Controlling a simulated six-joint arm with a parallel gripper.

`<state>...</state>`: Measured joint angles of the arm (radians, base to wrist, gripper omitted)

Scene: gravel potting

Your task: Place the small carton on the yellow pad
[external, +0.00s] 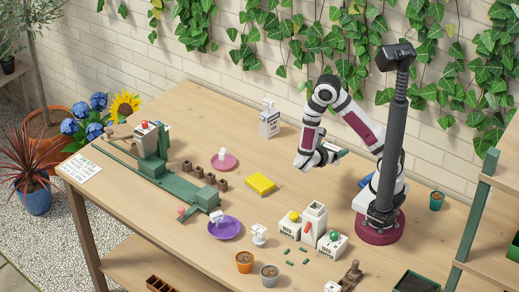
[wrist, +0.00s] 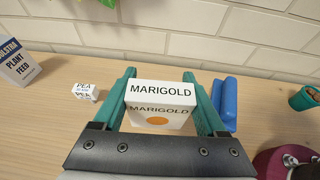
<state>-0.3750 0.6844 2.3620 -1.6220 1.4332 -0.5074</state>
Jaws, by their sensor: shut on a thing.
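My gripper (external: 338,157) is at the back of the table beside my base. In the wrist view its green fingers (wrist: 163,98) are shut on a white carton marked MARIGOLD (wrist: 161,96), with an orange dot on its face. The carton sits upright between the fingers; in the external view I cannot make it out behind the arm. The yellow pad (external: 260,184) lies flat near the middle of the table, left of my gripper in the external view, with nothing on it. The pad is not in the wrist view.
A small white PEA carton (wrist: 85,92) stands left of my gripper in the wrist view, beyond it a plant feed carton (external: 269,119). A blue roll (wrist: 229,102) lies close to the right finger. Pink (external: 231,165) and purple (external: 232,231) saucers hold small white items.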

